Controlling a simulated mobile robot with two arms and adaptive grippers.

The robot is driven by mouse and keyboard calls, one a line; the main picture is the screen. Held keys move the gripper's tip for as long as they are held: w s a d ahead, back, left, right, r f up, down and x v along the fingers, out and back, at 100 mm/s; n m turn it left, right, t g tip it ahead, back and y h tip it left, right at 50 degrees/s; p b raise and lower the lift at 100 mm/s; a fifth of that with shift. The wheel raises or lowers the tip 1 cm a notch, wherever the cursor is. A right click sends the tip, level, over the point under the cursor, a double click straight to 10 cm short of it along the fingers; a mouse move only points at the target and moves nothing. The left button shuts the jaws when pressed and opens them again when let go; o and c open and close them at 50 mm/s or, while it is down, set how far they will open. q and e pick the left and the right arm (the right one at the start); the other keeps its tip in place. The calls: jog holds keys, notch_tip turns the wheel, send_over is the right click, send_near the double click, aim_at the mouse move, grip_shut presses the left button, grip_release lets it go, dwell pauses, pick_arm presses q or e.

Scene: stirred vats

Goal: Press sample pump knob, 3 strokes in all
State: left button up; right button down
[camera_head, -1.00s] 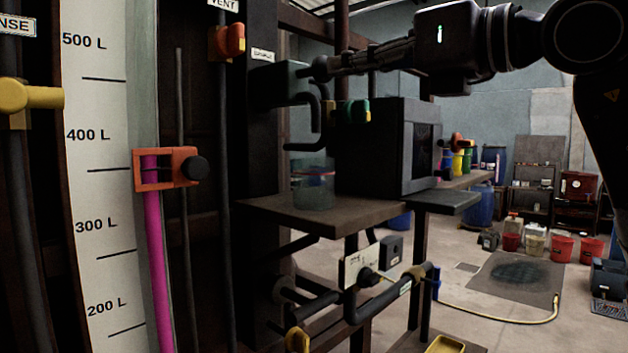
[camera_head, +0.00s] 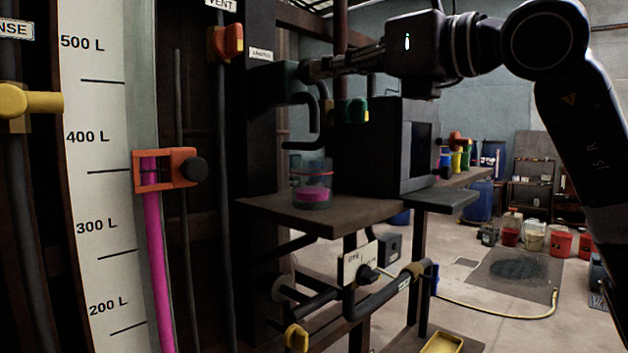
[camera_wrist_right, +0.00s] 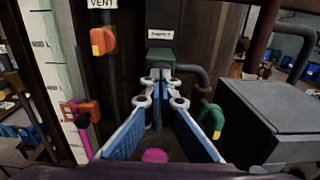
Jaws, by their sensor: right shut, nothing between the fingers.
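The sample pump is a dark green block (camera_head: 272,84) on the dark frame, under a small white label (camera_head: 261,54). It also shows in the wrist view as a green block (camera_wrist_right: 160,57), straight ahead of the fingertips. My right gripper (camera_head: 304,70) is shut and empty, its tips up against the pump's front. In the wrist view its blue-padded fingers (camera_wrist_right: 158,78) converge on the pump. The knob is hidden behind the fingertips. A clear jar (camera_head: 312,186) under the bent spout holds magenta liquid, also seen in the wrist view (camera_wrist_right: 153,155). My left gripper is out of view.
A dark box (camera_head: 385,145) stands right of the jar, with a green valve handle (camera_head: 352,110) near its top left. An orange vent handle (camera_head: 228,41) is at upper left. The jar stands on a brown shelf (camera_head: 345,214). Magenta fills the level tube (camera_head: 158,265).

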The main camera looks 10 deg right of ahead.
jog(key=shift+d, duration=0.1)
jog(key=shift+b+v, duration=0.6)
jog(key=shift+v, duration=1)
jog(key=shift+w, duration=0.1)
